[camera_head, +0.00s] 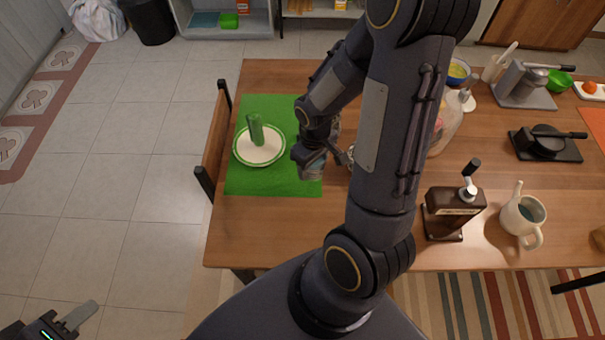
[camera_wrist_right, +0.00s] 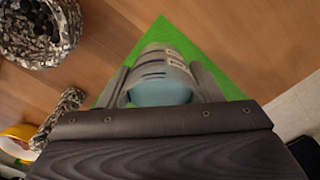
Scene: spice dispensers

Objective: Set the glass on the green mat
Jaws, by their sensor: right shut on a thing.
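The green mat (camera_head: 285,184) lies on the left end of the wooden table. My right gripper (camera_head: 316,160) is over the right part of the mat, shut on the glass (camera_wrist_right: 162,78). In the wrist view the glass is between the two fingers, with the mat behind it. In the head view the arm partly hides the glass, so I cannot tell if its base touches the mat. My left gripper (camera_head: 62,326) is at the bottom left, away from the table, partly cut off.
My right arm hides the table's middle. A bottle (camera_head: 445,122) stands behind it. A dark dispenser (camera_head: 455,212) and a white pitcher (camera_head: 522,217) stand to the right. A wooden chair (camera_head: 216,140) is at the table's left edge. The mat's front strip is clear.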

